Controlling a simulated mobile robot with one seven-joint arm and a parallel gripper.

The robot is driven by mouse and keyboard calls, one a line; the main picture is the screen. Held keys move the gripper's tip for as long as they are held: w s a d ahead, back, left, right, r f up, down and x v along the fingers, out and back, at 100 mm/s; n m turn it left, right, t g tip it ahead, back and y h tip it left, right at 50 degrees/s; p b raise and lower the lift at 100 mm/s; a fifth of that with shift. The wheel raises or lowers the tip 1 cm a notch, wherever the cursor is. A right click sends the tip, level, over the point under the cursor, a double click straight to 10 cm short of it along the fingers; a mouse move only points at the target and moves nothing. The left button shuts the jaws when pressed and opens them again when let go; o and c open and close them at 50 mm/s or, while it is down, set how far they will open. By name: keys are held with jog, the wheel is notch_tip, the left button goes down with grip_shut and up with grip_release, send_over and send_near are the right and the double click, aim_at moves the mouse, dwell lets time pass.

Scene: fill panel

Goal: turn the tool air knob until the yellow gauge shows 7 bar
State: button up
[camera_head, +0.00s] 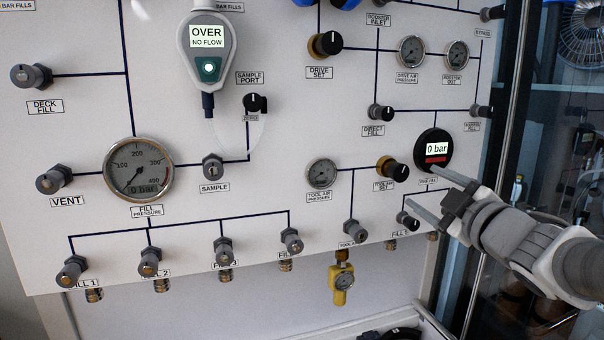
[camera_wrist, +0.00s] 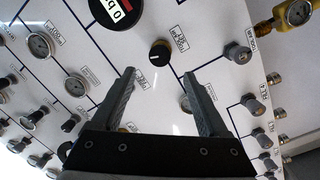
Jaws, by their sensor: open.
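The tool air set knob (camera_head: 392,170) is black with a brass collar and sits on the white panel, left of my gripper. The knob also shows in the wrist view (camera_wrist: 160,53), just beyond and between my fingertips. My gripper (camera_head: 422,186) is open and empty, its fingers apart from the knob. The yellow gauge (camera_head: 343,283) hangs below the panel's lower edge; its reading is too small to tell. It also shows at the top right of the wrist view (camera_wrist: 297,14). The tool air pressure gauge (camera_head: 322,173) is left of the knob; my finger partly hides it in the wrist view.
A round black display (camera_head: 434,149) reading 0 bar is close to my upper finger. The tool air valve (camera_head: 352,228) is below left of the set knob. Several fill valves line the panel's lower edge.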

aim_at(401, 174)
jog(key=w, duration=0.3)
jog(key=w+a+b, duration=0.1)
jog(key=w, duration=0.6)
jog(key=shift+w+a, duration=0.2)
jog(key=shift+a, duration=0.1)
grip_shut()
